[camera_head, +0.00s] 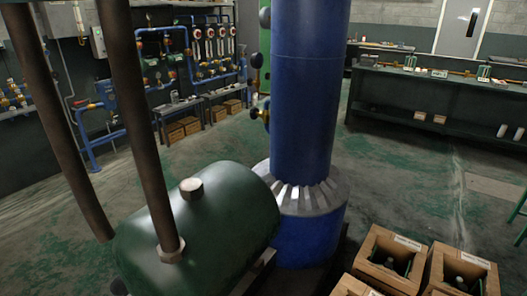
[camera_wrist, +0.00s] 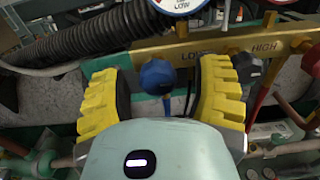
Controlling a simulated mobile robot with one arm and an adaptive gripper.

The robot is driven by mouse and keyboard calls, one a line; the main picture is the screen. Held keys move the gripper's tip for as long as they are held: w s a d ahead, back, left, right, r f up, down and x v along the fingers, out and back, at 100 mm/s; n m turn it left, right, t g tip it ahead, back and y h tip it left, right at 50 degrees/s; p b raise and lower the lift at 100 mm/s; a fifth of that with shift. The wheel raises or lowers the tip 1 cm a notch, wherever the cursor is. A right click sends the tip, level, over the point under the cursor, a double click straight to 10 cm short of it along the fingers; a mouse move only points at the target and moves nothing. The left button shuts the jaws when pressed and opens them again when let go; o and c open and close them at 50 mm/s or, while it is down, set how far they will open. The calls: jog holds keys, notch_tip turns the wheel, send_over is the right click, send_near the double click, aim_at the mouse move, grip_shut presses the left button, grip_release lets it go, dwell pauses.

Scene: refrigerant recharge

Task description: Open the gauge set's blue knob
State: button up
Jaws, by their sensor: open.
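My gripper (camera_wrist: 160,88) has two yellow ribbed fingers, spread apart, one on each side of the knob. The knob sits between the fingertips, with visible gaps to both fingers. The gripper and the gauge set cannot be made out in the head view.
A black knob (camera_wrist: 246,67) stands just right of the right finger, below HIGH. A black corrugated hose (camera_wrist: 85,37) lies left. In the head view, a green tank (camera_head: 205,230), a blue column (camera_head: 308,90) and wooden crates (camera_head: 390,260) stand close; open floor (camera_head: 420,180) lies beyond.

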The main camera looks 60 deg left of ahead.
jog(key=shift+w+d, duration=0.1)
jog(key=shift+w, duration=0.1)
dwell(0.3)
grip_shut()
dwell(0.3)
